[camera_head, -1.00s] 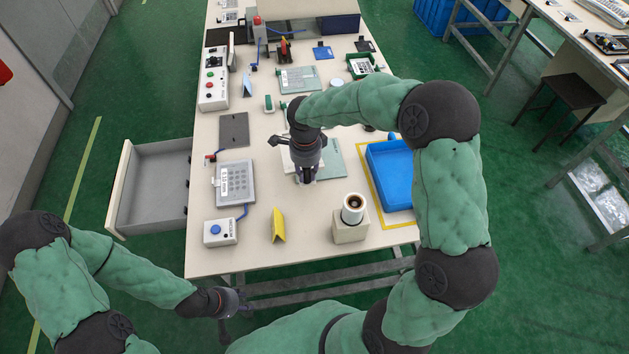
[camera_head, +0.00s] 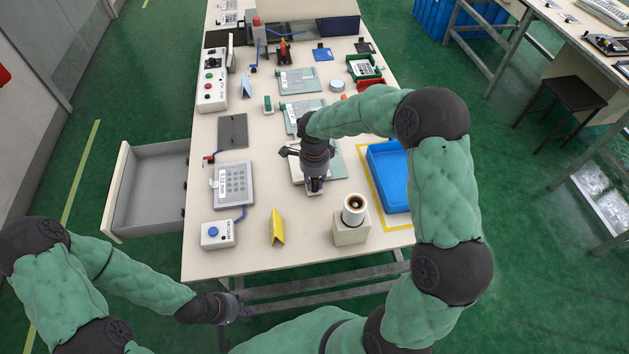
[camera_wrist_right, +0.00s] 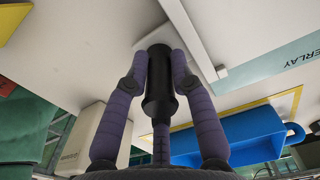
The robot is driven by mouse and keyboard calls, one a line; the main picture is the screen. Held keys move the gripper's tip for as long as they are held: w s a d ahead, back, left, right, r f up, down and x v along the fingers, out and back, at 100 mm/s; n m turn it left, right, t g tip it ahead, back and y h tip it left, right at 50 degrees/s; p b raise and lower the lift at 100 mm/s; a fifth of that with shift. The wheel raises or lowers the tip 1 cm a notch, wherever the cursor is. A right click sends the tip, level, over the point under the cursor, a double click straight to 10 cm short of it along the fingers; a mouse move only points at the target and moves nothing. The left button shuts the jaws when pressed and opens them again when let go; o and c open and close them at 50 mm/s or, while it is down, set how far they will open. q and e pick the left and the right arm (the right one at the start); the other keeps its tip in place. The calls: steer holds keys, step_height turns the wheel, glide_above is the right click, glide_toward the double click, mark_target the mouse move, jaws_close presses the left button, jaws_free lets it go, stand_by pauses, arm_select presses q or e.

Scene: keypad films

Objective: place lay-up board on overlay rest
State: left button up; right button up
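My right gripper (camera_head: 314,187) is low over the front middle of the table. In the right wrist view its purple fingers (camera_wrist_right: 160,62) close around an upright black cylindrical handle (camera_wrist_right: 158,85). The handle appears to belong to the white lay-up board (camera_wrist_right: 207,66), which has a raised corner edge. In the head view the arm hides most of the board (camera_head: 297,174). The teal overlay rest (camera_head: 340,166), partly lettered "ERLAY" in the wrist view (camera_wrist_right: 270,65), lies right beside or partly under the board; I cannot tell which. My left gripper (camera_head: 236,309) hangs off the table's front; its opening is unclear.
A blue tray (camera_head: 372,160) lies right of the rest inside yellow tape. A cream block (camera_head: 350,233) with a white cup-like cylinder (camera_head: 354,207) stands in front. A yellow folded stand (camera_head: 277,229), keypad (camera_head: 234,184) and blue-button box (camera_head: 217,235) are left. An open drawer (camera_head: 117,190) juts out left.

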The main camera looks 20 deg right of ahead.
steer(key=o, duration=0.3)
step_height(320, 180, up, 12)
steer(key=p, duration=0.3)
steer(key=shift+r, duration=0.1)
stand_by(0.4)
